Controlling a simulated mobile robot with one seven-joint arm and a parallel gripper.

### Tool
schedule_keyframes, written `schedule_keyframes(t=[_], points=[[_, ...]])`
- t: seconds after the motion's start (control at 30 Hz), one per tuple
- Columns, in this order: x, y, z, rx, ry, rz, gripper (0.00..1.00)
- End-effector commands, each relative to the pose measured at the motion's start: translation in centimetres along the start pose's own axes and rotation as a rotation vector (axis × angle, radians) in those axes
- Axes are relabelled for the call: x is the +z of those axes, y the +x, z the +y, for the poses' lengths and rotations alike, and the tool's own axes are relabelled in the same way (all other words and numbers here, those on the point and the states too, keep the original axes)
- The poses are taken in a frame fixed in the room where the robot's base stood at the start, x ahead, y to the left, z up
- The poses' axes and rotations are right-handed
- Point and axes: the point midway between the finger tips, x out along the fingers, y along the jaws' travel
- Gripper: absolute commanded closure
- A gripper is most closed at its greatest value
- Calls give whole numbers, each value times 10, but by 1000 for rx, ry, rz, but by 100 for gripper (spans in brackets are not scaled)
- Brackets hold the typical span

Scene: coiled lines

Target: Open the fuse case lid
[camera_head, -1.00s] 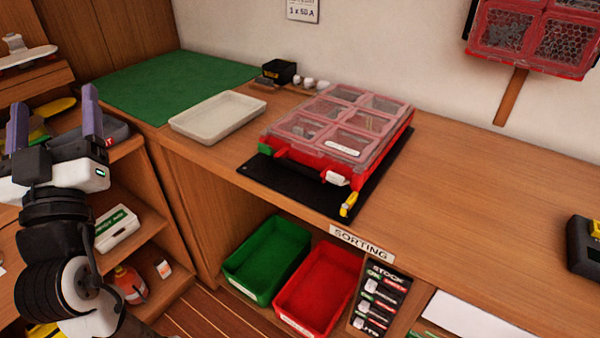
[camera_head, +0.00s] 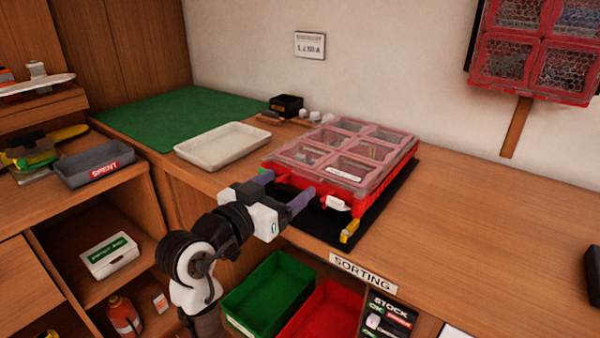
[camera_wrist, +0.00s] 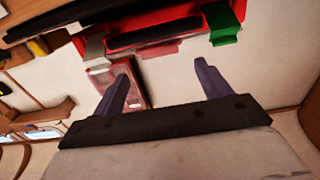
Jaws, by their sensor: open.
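The fuse case (camera_head: 375,195) is a red box with a clear, divided lid (camera_head: 345,152), lying shut on a black mat (camera_head: 325,222) on the wooden counter. A white latch (camera_head: 337,204) is at its front right, and a green piece (camera_head: 283,178) is at its front left. My gripper (camera_head: 285,188) is open at the front edge of the case, its purple fingers pointing towards it and holding nothing. In the wrist view, the fingers (camera_wrist: 162,82) are spread apart below the red case front (camera_wrist: 150,24), with the green piece (camera_wrist: 222,24) at right. Contact cannot be told.
A yellow piece (camera_head: 350,231) lies at the mat's front right corner. A pale tray (camera_head: 222,145) and a green mat (camera_head: 175,125) are to the left. Another red case (camera_head: 535,58) hangs on the wall. Green (camera_head: 262,290) and red (camera_head: 322,312) bins sit below the counter.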

Motion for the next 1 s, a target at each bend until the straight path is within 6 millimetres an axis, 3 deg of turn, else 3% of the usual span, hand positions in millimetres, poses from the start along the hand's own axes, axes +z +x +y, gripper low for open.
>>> schedule_keyframes(t=[0.1,0.3,0.7,1.0], points=[[-1,23,0,2,-1,0,24],[-1,46,0,-1,0,0,24],[0,52,0,-1,1,1,25],[0,52,0,-2,1,1,64]])
